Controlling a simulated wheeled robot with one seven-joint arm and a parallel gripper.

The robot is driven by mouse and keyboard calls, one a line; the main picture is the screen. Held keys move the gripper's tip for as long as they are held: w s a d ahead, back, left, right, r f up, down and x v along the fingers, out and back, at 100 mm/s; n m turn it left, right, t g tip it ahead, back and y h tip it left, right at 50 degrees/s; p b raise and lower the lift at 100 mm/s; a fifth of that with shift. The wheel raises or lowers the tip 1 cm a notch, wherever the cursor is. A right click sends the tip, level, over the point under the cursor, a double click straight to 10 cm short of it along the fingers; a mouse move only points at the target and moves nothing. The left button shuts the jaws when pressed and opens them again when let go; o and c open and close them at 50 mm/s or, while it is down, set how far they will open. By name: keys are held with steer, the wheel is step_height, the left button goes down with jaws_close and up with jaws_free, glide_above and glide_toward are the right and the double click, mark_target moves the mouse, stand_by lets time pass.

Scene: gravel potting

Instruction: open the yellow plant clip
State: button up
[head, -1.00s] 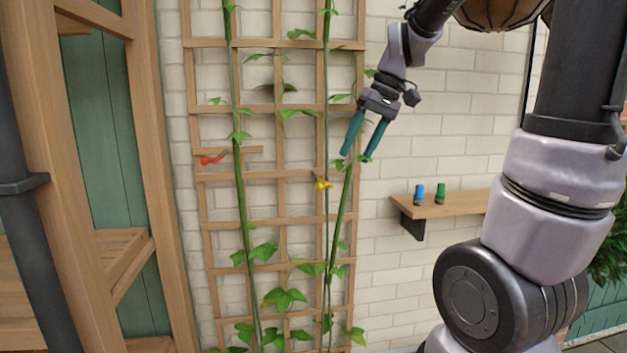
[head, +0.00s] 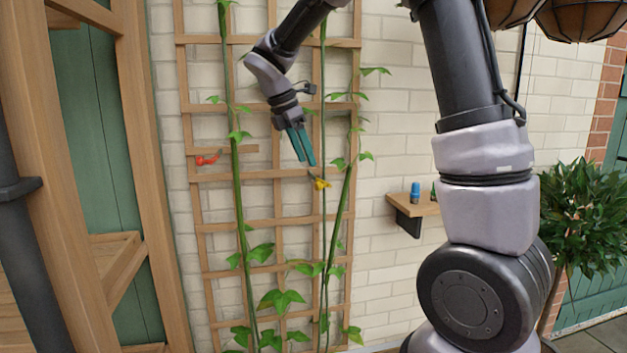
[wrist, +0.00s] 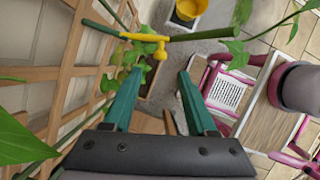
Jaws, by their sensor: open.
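The yellow plant clip (head: 320,184) sits on a green vine stem (head: 322,235) in front of the wooden trellis, at the right part of it. My gripper (head: 305,163) points downward, a little above and left of the clip. In the wrist view the yellow clip (wrist: 148,42) lies just beyond the open fingertips (wrist: 160,74), nearer the left one, with a green stem running beside it. The jaws are empty, and no contact with the clip shows. Whether the clip is open or shut is too small to tell.
The trellis (head: 275,174) stands against a pale brick wall. A red clip (head: 207,160) is at its left, by another stem. A small shelf (head: 420,208) at the right holds a blue item (head: 415,192). Leaves (wrist: 20,140) crowd the left of the wrist view.

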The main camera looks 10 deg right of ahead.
steer(key=x, duration=0.7)
steer(key=shift+d+f, duration=0.1)
steer(key=shift+f, duration=0.2)
jaws_close()
steer(key=shift+w+r, duration=0.1)
stand_by(0.9)
